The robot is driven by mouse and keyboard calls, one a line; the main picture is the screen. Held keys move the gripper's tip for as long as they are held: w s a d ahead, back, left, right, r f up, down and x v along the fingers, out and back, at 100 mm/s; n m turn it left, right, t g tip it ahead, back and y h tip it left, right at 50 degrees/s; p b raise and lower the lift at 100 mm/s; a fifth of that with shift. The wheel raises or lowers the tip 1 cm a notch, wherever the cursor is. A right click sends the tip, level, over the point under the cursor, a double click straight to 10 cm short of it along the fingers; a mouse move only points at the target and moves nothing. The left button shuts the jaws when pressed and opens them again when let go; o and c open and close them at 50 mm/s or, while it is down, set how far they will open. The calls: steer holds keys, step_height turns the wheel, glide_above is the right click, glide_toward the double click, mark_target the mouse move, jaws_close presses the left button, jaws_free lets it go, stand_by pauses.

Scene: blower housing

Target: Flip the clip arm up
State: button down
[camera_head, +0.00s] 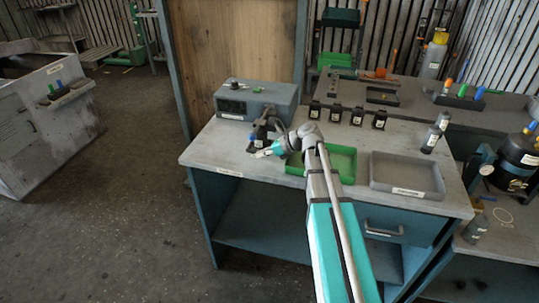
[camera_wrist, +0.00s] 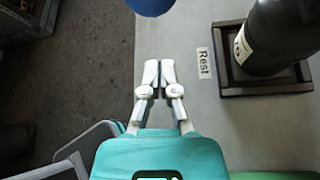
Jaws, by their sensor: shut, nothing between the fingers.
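No clip arm can be made out clearly in either view. A grey-blue box-shaped housing (camera_head: 256,101) with a small dark fitting on its top stands at the back left of the workbench. My gripper (camera_head: 264,153) is over the bench's left front part, in front of the housing and apart from it. In the wrist view my gripper (camera_wrist: 159,72) is shut and empty, its fingertips together near the bench edge. A dark bottle-like object (camera_wrist: 272,38) sits in a dark square holder (camera_wrist: 226,88) to their right. A blue rounded part (camera_wrist: 151,6) is cut off at the top.
A "Rest" label (camera_wrist: 203,62) lies beside the holder. A green tray (camera_head: 345,163) and a grey tray (camera_head: 406,176) are on the bench to the right of my gripper. Several small black blocks (camera_head: 335,114) stand behind them. Open floor (camera_head: 130,200) lies to the left.

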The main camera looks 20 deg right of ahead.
steer(key=shift+w+a+f, duration=0.2)
steer(key=shift+a+f, duration=0.1)
steer(key=shift+a, duration=0.1)
steer(key=shift+w+r+p, duration=0.1)
steer(key=shift+r+p, duration=0.5)
steer(key=shift+r, duration=0.15)
steer(key=shift+w+r+p, duration=0.2)
steer(key=shift+r+p, duration=0.45)
steer(key=shift+w+r+p, duration=0.15)
steer(key=shift+r+p, duration=0.5)
steer(key=shift+a+r, duration=0.1)
steer(key=shift+a, duration=0.05)
